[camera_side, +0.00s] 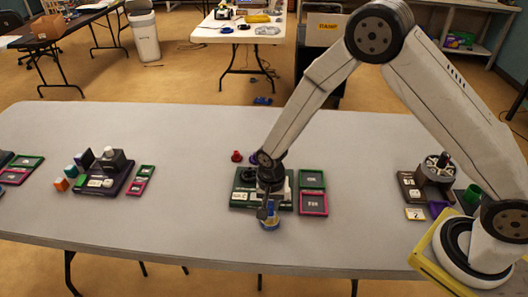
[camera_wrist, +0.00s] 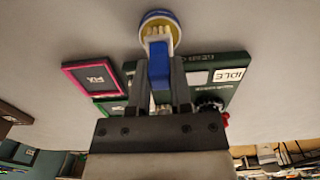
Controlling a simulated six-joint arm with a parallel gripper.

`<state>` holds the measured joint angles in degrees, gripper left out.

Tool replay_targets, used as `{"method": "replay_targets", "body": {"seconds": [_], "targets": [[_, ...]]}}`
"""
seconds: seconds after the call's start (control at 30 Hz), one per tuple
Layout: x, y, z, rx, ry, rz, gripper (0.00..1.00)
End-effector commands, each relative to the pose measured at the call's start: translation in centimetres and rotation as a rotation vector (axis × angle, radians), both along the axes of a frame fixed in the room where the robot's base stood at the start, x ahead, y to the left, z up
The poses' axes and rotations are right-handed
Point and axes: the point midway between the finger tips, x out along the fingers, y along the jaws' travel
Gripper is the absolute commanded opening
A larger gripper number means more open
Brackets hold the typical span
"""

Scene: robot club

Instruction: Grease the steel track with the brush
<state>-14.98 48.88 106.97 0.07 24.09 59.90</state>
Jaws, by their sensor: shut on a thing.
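My gripper (camera_side: 268,188) is shut on the blue handle of the brush (camera_wrist: 159,66), bristles pointing away from the jaws. In the wrist view, my gripper (camera_wrist: 162,82) shows the pale bristles over the yellow inside of a round blue-rimmed tub (camera_wrist: 174,22). I cannot tell whether the bristles touch its contents. In the side view the tub (camera_side: 271,224) stands at the front edge of a dark green board (camera_side: 239,198), with my gripper just above it. I cannot make out the steel track; my gripper and wrist cover much of the board.
A green-framed tile (camera_side: 312,179) and a pink-framed tile (camera_side: 313,203) lie right of the board. A red knob-like piece (camera_side: 237,156) stands behind it. Other stations sit left (camera_side: 108,170) and right (camera_side: 433,172). The table front is clear.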

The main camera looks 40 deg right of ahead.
Motion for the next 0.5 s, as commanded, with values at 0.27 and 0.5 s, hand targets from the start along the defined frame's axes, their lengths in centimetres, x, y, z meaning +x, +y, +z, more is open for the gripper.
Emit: {"method": "replay_targets", "body": {"seconds": [0.27,0.5], "targets": [[0.02,0.01,-0.24,0.001,-0.001,0.0,0.0],[0.03,0.01,-0.44,0.001,-0.001,0.0,0.0]]}}
